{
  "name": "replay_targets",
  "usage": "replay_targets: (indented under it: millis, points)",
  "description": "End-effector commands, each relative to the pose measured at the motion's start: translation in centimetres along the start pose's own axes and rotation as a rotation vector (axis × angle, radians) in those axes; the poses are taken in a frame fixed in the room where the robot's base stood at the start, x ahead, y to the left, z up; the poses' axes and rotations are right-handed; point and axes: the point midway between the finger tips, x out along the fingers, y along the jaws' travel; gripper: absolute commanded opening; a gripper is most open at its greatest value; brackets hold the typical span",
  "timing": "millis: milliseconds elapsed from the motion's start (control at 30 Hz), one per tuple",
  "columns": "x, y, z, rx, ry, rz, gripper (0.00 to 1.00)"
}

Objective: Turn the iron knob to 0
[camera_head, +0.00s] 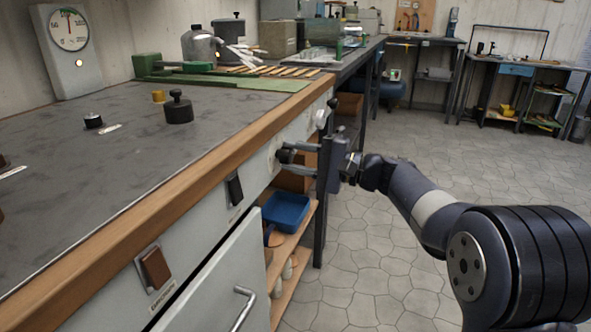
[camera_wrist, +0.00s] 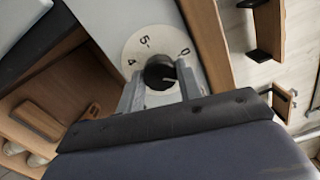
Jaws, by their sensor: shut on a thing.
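The iron knob (camera_head: 284,156) is a small black knob on the grey front panel of the workbench. In the wrist view the black knob (camera_wrist: 159,70) stands at the middle of a round white dial (camera_wrist: 139,46) with the figures 4, 5 and 0 showing. The lower part of the dial is hidden by my gripper. A thin pale mark shows on the knob, but I cannot tell which figure it points at. My gripper (camera_head: 291,153) reaches in from the right, its two grey fingers on either side of the knob and shut on it; they also show in the wrist view (camera_wrist: 160,90).
Another knob (camera_head: 331,103) sits farther along the panel. A dark switch (camera_head: 234,189) and a brown switch (camera_head: 154,268) are nearer. Below are a blue bin (camera_head: 287,211) on a shelf and a cabinet door with a handle (camera_head: 243,307). The tiled floor (camera_head: 375,265) is clear.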

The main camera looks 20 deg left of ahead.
Motion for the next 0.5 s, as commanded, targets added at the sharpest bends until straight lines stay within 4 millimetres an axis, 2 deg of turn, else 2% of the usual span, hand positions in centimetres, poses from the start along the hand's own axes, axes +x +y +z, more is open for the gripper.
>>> replay_targets:
  millis: [33, 500]
  points:
    - [-0.06, 0.5, -0.12, -0.047, -0.002, 0.002, 0.11]
    - [-0.03, 0.09, -0.08, -0.458, -0.019, 0.02, 0.11]
